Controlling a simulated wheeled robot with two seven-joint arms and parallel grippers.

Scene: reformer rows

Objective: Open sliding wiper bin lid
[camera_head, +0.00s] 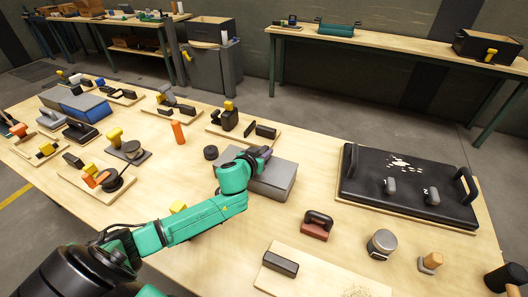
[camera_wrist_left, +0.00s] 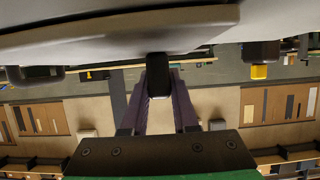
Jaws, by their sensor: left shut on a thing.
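The wiper bin (camera_head: 277,186) is a grey box with a flat lid, in the middle of the table in the head view. My left gripper (camera_head: 262,153) is at the bin's far upper edge, with my green wrist covering the bin's left part. In the left wrist view my left gripper (camera_wrist_left: 158,98) has its two dark fingers closed around a small black handle (camera_wrist_left: 158,72). A grey surface (camera_wrist_left: 120,32), seemingly the lid, fills the top of that view. No clear opening in the bin shows. My right gripper is not in view.
A black round piece (camera_head: 210,152) lies just left of the bin. A red block with a black handle (camera_head: 317,225) stands to the front right, and a large black tray (camera_head: 372,196) lies to the right. Bare wood shows in front of the bin.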

